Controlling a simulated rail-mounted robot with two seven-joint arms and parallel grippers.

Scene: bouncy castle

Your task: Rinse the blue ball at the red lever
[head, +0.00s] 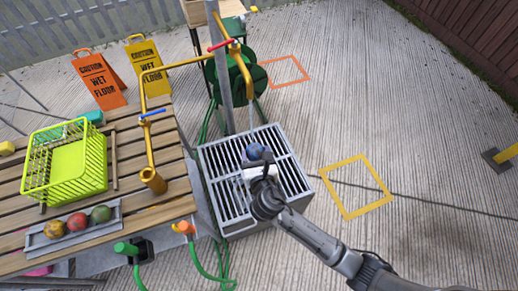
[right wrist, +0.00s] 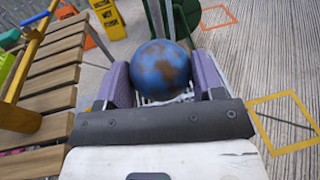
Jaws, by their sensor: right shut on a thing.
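My right gripper (head: 259,163) is shut on the blue ball (head: 256,152), holding it above the grey grated basin (head: 213,170). In the right wrist view the blue ball (right wrist: 160,69) has brown patches and sits between the two purple finger pads (right wrist: 160,82). The red lever (head: 222,45) is on the upper yellow pipe, whose curved spout (head: 246,80) ends behind and above the ball. A thin pale line runs down below the spout; I cannot tell whether it is water. My left gripper is out of view.
A slatted wooden table (head: 130,180) at left carries a lime basket (head: 66,158), a tray (head: 78,237) of several balls and a blue-levered pipe (head: 150,145). Two wet-floor signs (head: 98,80) stand behind. Floor right of the basin is clear, with a yellow square (head: 357,186) marked.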

